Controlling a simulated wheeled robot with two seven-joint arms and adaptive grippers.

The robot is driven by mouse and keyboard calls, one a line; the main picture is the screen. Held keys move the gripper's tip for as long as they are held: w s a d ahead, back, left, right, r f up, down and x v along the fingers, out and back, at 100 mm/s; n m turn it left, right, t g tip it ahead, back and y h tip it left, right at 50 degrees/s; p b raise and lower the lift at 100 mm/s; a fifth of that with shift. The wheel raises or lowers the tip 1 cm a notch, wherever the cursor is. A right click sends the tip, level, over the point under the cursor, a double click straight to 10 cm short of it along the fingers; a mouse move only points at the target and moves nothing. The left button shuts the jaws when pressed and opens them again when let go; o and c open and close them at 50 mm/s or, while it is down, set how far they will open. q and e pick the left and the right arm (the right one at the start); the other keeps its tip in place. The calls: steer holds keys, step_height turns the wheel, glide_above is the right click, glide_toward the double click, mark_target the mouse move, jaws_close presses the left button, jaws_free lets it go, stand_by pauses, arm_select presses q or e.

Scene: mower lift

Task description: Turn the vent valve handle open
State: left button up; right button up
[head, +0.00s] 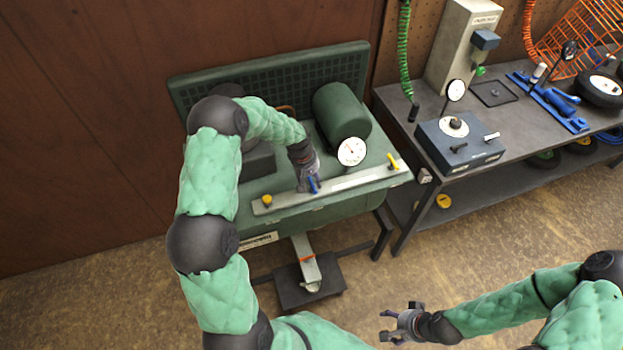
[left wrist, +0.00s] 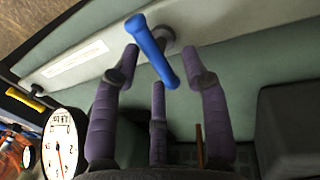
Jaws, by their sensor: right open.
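A blue valve handle (head: 313,184) stands on the pale strip along the front of the green machine. In the left wrist view, the blue handle (left wrist: 152,50) is a slanted bar on a round grey stem. My left gripper (head: 310,178) is at the handle. In the left wrist view, the spread purple fingers of the left gripper (left wrist: 162,62) are on either side of the bar, with a third finger below it. I see gaps to the fingers, though contact at the bar's lower end is unclear. My right gripper (head: 390,326) is open and empty, low over the floor.
A white dial gauge (head: 351,152) stands right of the handle. Yellow handles sit at the strip's left (head: 267,201) and right (head: 392,162) ends. A green tank (head: 342,112) is behind. A grey workbench (head: 400,108) with tools stands at the right.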

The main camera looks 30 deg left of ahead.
arm_select(q)
step_height(320, 180, up, 12)
steer(key=s+a, duration=0.1)
steer(key=s, duration=0.1)
steer(key=shift+a, duration=0.25)
steer(key=shift+f, duration=0.1)
stand_by(0.4)
steer(key=s+d+f+m+h, duration=0.1)
steer(key=s+d+f+m, duration=0.15)
steer(key=d+f, duration=0.45)
steer(key=s+d+f+m+h, duration=0.1)
steer(key=s+d+f, duration=0.35)
steer(key=f, duration=0.45)
steer(key=s+d+f+m+g, duration=0.1)
steer(key=s+d+f+m, duration=0.1)
steer(key=s+d+f, duration=0.6)
steer(key=s+d+f+m+g, duration=0.1)
steer(key=s+d, duration=0.4)
steer(key=s, duration=0.6)
steer(key=shift+m+t+h, duration=0.3)
steer(key=shift+m, duration=0.25)
steer(key=f+b, duration=0.1)
steer(key=w+f+b, duration=0.1)
steer(key=b, duration=0.1)
steer(key=w+d+f+b, duration=0.1)
steer(key=b, duration=0.1)
steer(key=shift+w+f, duration=0.15)
steer(key=shift+f, duration=0.1)
